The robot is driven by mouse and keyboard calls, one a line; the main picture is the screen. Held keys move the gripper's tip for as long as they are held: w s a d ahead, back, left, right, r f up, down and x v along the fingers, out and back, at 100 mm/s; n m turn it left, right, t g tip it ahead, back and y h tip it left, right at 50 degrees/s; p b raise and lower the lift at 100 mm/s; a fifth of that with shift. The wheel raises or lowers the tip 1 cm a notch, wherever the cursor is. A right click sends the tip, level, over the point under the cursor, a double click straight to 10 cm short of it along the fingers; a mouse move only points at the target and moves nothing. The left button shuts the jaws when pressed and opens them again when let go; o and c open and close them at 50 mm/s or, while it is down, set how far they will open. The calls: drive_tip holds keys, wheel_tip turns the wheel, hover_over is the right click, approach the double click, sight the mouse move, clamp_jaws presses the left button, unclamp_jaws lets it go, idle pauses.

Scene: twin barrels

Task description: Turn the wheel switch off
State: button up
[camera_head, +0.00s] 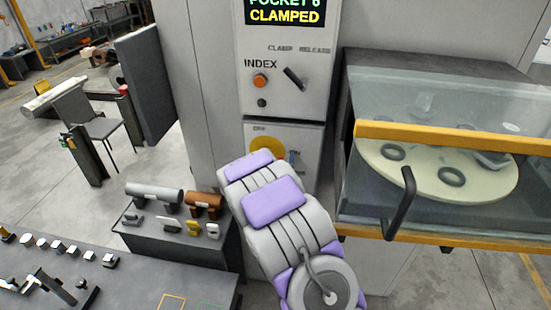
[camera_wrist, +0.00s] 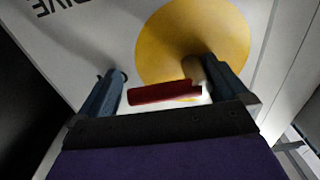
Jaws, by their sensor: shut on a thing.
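The wheel switch has a yellow round plate (camera_wrist: 193,40) and a red handle (camera_wrist: 163,92) on a pale panel. In the wrist view, my gripper (camera_wrist: 162,72) has one finger at each end of the red handle and is shut on it. The handle lies nearly level across that picture. In the head view, part of the yellow plate (camera_head: 267,148) shows past my arm, below a label reading "OFF".
Above is a panel with an orange button (camera_head: 260,80), a black selector (camera_head: 295,78) and a display (camera_head: 285,13) ending in "CLAMPED". A glass-fronted enclosure (camera_head: 440,90) with a black handle (camera_head: 403,203) stands close right. A bench (camera_head: 120,280) with small parts is at lower left.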

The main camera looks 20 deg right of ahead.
drive_tip(key=shift+a+f, duration=0.15)
drive_tip(key=shift+a, duration=0.25)
drive_tip(key=c, duration=0.5)
drive_tip(key=shift+s+f, duration=0.15)
drive_tip(key=shift+s, duration=0.1)
drive_tip(key=c, duration=0.5)
